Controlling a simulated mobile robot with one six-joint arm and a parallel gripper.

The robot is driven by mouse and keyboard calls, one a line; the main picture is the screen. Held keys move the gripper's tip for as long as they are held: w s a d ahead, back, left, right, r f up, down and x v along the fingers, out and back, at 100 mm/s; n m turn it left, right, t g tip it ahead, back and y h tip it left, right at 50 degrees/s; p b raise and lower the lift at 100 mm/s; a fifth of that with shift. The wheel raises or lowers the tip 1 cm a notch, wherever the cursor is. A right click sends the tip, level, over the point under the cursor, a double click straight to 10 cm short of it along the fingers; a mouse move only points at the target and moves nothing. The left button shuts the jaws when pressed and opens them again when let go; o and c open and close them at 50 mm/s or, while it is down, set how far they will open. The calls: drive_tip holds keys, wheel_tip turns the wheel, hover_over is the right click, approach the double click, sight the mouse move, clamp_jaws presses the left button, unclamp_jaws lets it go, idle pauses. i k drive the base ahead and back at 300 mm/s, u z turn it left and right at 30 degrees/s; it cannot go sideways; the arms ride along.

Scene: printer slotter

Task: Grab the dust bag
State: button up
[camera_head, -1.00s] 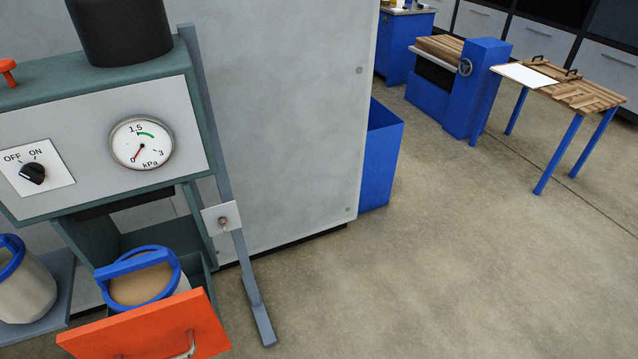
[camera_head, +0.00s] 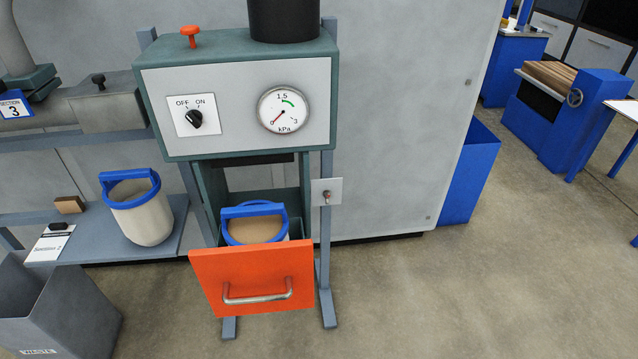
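A dust bag with a blue rim and handle (camera_head: 253,210) sits in the pulled-out drawer with an orange front (camera_head: 250,263), under the grey-green dust collector unit (camera_head: 243,102). Its top is filled with brown dust. A second dust bag, pale with a blue rim and handle (camera_head: 148,221), stands upright on the grey side shelf (camera_head: 176,207) to the left. It looks hollow inside. The drawer's front hides the lower part of the first bag. My gripper is not in view.
A grey waste bin (camera_head: 75,317) stands at the lower left. A small wooden block (camera_head: 69,204) and a label card (camera_head: 50,247) lie on the shelf. A blue bin (camera_head: 469,178) stands at right behind.

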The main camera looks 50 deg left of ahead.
sight(254, 221)
drive_tip(key=z, duration=0.25)
drive_tip(key=k, duration=0.1)
drive_tip(key=u, duration=2.6)
drive_tip(key=i, duration=1)
drive_tip(key=u, duration=0.1)
